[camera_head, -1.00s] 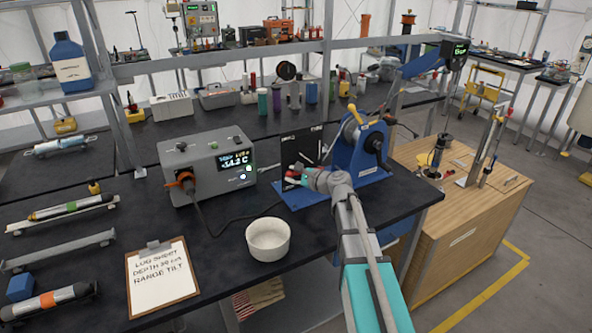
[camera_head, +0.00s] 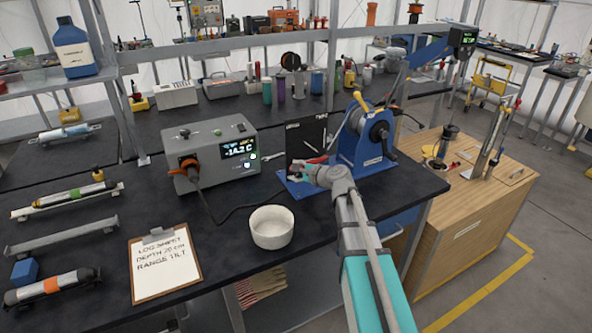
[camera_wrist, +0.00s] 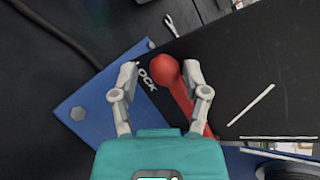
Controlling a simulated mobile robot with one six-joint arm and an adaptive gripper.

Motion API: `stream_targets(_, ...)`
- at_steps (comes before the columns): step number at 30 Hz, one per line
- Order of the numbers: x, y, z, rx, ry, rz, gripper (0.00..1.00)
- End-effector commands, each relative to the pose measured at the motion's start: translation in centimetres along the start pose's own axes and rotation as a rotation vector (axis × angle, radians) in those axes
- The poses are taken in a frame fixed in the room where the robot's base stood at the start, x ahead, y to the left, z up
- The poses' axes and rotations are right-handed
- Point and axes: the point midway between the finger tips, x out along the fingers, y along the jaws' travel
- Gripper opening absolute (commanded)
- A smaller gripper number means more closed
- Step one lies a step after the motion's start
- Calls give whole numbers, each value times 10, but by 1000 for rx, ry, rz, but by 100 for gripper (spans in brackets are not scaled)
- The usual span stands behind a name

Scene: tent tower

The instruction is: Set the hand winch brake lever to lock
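The hand winch (camera_head: 367,137) has a blue frame, a dark drum hub and a yellow handle, and stands on a blue base plate on the dark bench. A black panel (camera_head: 306,136) stands at its left side. The brake lever (camera_wrist: 164,70) is red with a round knob; it lies between my fingers in the wrist view. White lettering reading LOCK (camera_wrist: 146,78) is just left of the knob. My gripper (camera_wrist: 160,74) is open around the knob, its right finger very near it, with a gap at the left finger. In the head view my gripper (camera_head: 303,172) is low in front of the panel.
A grey box with a display (camera_head: 210,155) stands left of the winch, its cable running along the bench. A white bowl (camera_head: 271,228) and a clipboard (camera_head: 164,264) lie nearer. A wooden cabinet (camera_head: 470,205) stands at the right.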

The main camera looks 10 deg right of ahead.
Motion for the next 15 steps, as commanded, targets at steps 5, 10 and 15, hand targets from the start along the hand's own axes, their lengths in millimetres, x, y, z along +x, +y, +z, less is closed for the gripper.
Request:
stream_targets(5, 0, -1, -1, 0, 3, -3, 69)
stream_targets(10, 0, -2, -1, 1, 3, -5, 69)
stream_targets(15, 0, -4, 0, 14, -3, -7, 69)
